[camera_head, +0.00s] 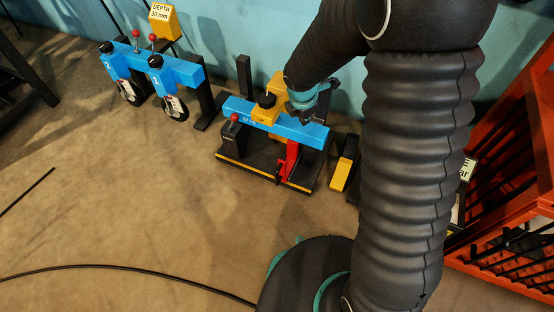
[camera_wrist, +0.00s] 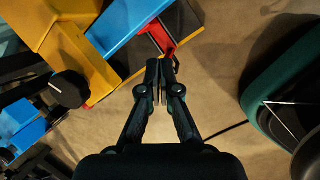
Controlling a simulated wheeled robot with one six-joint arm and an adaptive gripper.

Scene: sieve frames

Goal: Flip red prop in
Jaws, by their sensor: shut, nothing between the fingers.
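The red prop (camera_head: 290,160) stands under the right part of a blue beam (camera_head: 250,115) on a dark base plate (camera_head: 240,162) with yellow edging in the head view. In the wrist view the red prop (camera_wrist: 159,39) shows beside the blue beam (camera_wrist: 127,22), just beyond my fingertips. My gripper (camera_wrist: 160,70) is shut and empty, its tips close to the red prop; I cannot tell whether they touch. In the head view my gripper (camera_head: 307,117) is small and partly hidden at the beam's right end.
A yellow block with a black knob (camera_head: 266,99) sits on the beam. A red-topped lever (camera_head: 234,118) stands at its left. A second blue frame with wheels (camera_head: 155,75) is at the back left. An orange-red rack (camera_head: 515,150) stands right. Open floor lies in front.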

